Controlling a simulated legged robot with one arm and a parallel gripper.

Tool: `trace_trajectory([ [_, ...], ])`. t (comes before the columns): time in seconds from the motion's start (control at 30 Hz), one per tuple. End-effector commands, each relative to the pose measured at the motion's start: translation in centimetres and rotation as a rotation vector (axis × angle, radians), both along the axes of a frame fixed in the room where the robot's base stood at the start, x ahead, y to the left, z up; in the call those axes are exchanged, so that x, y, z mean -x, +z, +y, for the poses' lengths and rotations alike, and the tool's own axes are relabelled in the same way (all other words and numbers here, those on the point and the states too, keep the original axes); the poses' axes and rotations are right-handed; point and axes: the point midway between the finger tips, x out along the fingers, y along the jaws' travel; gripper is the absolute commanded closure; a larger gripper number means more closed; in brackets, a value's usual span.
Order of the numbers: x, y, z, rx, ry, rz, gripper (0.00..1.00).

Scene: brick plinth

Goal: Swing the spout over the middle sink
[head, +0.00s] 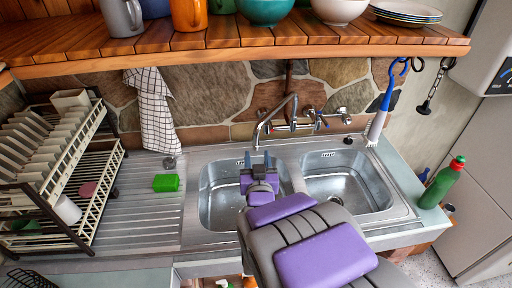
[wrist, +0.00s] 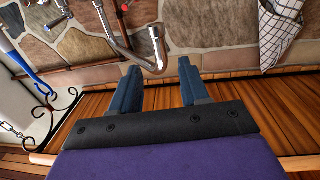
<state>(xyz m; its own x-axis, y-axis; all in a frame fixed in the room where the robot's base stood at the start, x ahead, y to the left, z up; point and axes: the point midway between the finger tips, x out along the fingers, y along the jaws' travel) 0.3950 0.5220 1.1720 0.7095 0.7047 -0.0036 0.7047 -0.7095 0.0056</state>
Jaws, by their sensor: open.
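The chrome spout (head: 276,113) rises from the wall tap and arches down to the left. Its lower end hangs at the back of the left basin (head: 215,190), just behind my gripper (head: 257,160) in the head view. In the wrist view the curved spout (wrist: 127,45) shows beyond my gripper (wrist: 158,82), its wide tip in line with the gap between the blue fingers. My gripper is open, with nothing visible between its fingers. Whether a finger touches the spout cannot be told. The right basin (head: 345,185) lies beside the left one; two basins show.
A wooden shelf (head: 230,38) with mugs and bowls overhangs the sink. A dish rack (head: 60,160) and green sponge (head: 166,183) are at left. A blue-handled brush (head: 383,100) hangs at right, above a green bottle (head: 441,184). A checked towel (head: 152,110) hangs on the wall.

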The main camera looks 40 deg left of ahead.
Motion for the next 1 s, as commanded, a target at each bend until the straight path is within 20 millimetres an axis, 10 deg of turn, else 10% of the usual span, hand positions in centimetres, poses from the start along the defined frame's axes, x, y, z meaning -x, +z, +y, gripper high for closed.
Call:
trace_trajectory([
  [1.0,1.5,0.0,-2.4,0.007,-0.009,0.013,0.55],
])
